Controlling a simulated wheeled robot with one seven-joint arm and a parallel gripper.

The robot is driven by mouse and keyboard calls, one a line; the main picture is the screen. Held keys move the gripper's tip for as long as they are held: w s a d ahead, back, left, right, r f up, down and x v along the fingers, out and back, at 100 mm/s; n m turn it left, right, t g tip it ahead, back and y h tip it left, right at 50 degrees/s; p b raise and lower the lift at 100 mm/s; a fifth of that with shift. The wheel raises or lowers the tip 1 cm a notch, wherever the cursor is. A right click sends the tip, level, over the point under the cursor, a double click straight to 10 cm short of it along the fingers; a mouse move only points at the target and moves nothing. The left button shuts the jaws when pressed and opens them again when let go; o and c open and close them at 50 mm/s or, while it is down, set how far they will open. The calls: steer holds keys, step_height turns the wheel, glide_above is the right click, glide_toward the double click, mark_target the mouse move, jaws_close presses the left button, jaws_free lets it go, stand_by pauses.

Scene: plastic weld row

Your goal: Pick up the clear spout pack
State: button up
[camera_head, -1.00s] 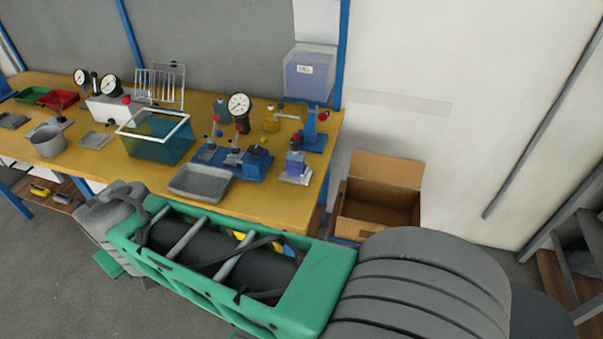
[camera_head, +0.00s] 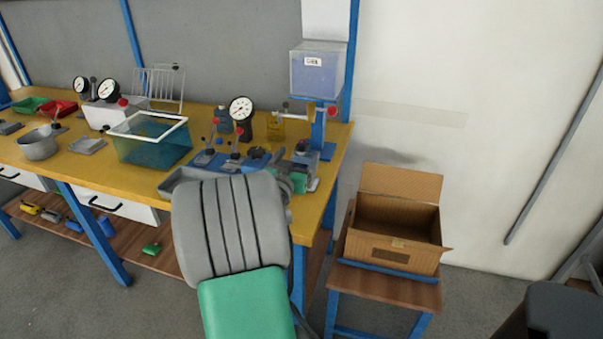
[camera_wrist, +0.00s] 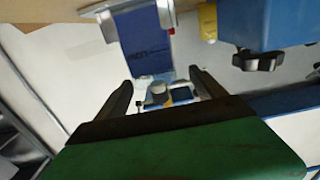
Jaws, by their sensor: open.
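In the wrist view, a blue-tinted pack with faint dark print (camera_wrist: 145,48), which I take to be the clear spout pack, stands just beyond my fingertips. This view appears upside down, with the bench at the top. My gripper (camera_wrist: 160,88) is open, one finger on each side of a small grey cap-like part at the pack's end. I cannot tell whether the fingers touch it. In the head view, my forearm and green wrist hide most of the pack at the bench's right end.
A blue bench press (camera_head: 318,135) stands close behind the pack's place; its blue body (camera_wrist: 262,22) is near in the wrist view. A dial gauge (camera_head: 241,110) and a teal tank (camera_head: 150,145) are farther left. An open cardboard box (camera_head: 395,235) sits on a low stool at right.

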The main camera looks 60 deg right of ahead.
steer(key=d, duration=0.4)
steer(key=shift+w+d, duration=0.15)
steer(key=shift+d, duration=0.2)
steer(key=shift+a, duration=0.1)
jaws_close()
stand_by(0.3)
